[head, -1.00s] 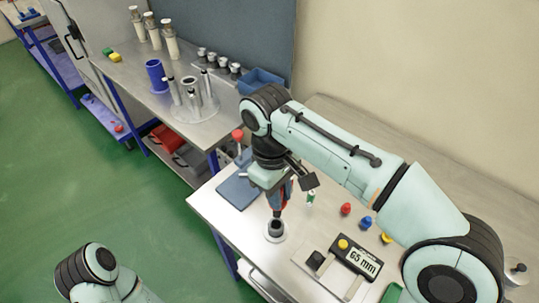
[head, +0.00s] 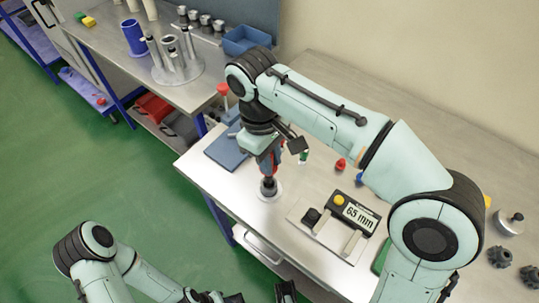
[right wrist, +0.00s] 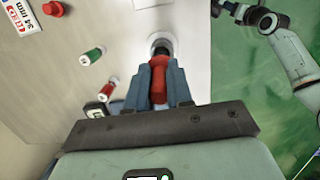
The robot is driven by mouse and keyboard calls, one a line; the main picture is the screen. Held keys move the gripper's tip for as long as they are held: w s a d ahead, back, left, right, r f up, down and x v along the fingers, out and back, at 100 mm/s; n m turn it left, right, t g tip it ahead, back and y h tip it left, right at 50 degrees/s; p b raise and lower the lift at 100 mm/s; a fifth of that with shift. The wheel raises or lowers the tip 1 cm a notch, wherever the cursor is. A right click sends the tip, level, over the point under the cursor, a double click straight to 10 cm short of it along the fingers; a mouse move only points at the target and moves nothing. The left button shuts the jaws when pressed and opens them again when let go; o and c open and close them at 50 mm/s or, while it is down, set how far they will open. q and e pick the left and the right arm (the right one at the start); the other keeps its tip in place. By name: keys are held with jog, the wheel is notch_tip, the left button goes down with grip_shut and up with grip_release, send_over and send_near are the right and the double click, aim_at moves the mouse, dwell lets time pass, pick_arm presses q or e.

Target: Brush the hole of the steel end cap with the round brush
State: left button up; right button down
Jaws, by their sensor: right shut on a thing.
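My right gripper (head: 268,168) points down and is shut on the round brush, whose red handle (right wrist: 158,80) shows between the fingers in the right wrist view. The brush's dark lower end (head: 268,184) is at the steel end cap (head: 270,196), a pale round piece on the table. The end cap also shows in the right wrist view (right wrist: 163,36), just past the fingertips. The brush covers the hole, so how deep it sits cannot be told. My left arm is low in the head view, its gripper partly cut off by the bottom edge.
A blue-grey mat (head: 224,153) lies to the left. Small red (head: 340,164) and green (head: 303,157) pieces stand behind. Several round dark brush heads (head: 499,257) are at the far right.

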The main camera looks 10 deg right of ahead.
jog(key=shift+f, duration=0.15)
jog(key=shift+p, duration=0.5)
dwell(1.0)
jog(key=shift+f, duration=0.1)
dwell(0.4)
jog(key=shift+f, duration=0.55)
jog(key=shift+f+b, duration=0.15)
jog(key=shift+b, duration=0.15)
